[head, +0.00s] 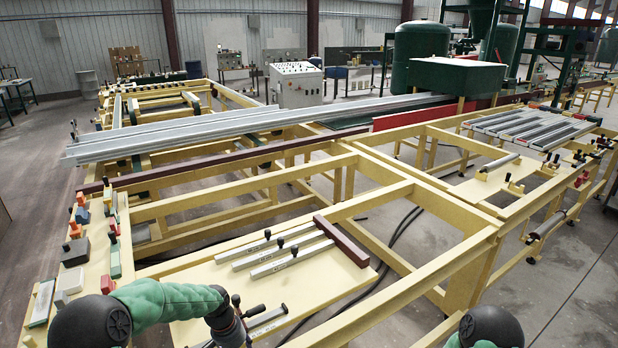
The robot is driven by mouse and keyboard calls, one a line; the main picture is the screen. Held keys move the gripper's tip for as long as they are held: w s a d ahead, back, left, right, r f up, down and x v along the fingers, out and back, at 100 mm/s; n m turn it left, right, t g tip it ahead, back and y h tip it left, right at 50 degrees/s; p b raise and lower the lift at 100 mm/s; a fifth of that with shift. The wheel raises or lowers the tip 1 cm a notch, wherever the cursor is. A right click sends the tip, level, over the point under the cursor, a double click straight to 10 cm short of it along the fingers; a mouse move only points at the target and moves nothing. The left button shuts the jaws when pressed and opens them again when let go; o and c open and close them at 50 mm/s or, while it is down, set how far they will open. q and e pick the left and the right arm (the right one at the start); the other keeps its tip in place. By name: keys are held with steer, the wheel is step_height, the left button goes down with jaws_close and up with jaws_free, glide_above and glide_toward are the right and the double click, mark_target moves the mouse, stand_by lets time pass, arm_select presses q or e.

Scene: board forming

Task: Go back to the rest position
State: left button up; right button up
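My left arm, a black rounded joint with a green sleeve, comes in at the bottom left and reaches right over the near end of the yellow frame table. Its dark wrist end bends down beside black-knobbed clamps and is cut off by the bottom edge. The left gripper's fingers do not show. Of my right arm only a black rounded joint and a little green sleeve show at the bottom, right of centre. The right gripper is out of view. I see nothing held by either arm.
The yellow frame table (462,208) fills the foreground. Several grey bars with black knobs lie on its near panel, beside a dark red bar (341,241). Small coloured blocks and a dark grey block (75,252) line the left edge. Long grey rails (230,128) cross behind. Open floor lies right.

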arm_select(q)
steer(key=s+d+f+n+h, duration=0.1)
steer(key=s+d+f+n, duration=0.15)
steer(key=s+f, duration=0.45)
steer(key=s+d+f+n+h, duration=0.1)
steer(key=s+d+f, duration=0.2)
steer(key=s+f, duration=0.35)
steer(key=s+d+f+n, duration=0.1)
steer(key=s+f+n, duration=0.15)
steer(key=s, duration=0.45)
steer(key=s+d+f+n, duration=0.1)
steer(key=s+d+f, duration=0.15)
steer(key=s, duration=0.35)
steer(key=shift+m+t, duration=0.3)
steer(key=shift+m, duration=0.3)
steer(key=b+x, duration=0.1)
steer(key=b, duration=0.1)
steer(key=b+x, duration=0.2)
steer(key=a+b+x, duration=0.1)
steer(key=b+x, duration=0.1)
steer(key=b, duration=0.1)
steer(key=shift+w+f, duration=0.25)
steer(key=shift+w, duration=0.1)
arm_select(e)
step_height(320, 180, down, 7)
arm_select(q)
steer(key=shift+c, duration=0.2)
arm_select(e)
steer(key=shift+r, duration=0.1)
